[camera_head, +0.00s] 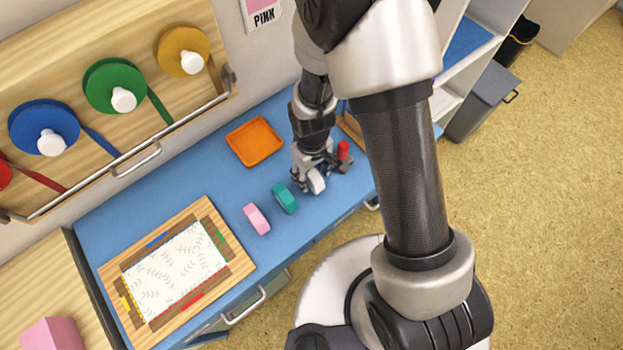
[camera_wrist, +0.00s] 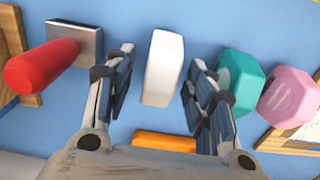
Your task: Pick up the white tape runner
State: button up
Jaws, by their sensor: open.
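The white tape runner (camera_wrist: 162,68) stands on the blue tabletop, between the two open fingers of my gripper (camera_wrist: 158,95) in the wrist view. Blue gaps show on both sides of it, so I see no finger touching it. In the head view, my gripper (camera_head: 312,180) is low over the table, and the white tape runner (camera_head: 316,182) shows partly between its fingers. The rest of it is hidden by the gripper there.
A teal tape runner (camera_head: 285,198) and a pink one (camera_head: 257,219) stand to the left. A red-handled tool (camera_wrist: 42,66) with a grey metal block is close on the other side. An orange tray (camera_head: 255,141) lies behind. A wooden board (camera_head: 240,263) with patterned paper is farther left.

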aim_at(311, 172)
jog(key=shift+c, duration=0.4)
jog(key=c, duration=1.1)
notch_tip(311, 172, up, 20)
jog(key=p, duration=0.6)
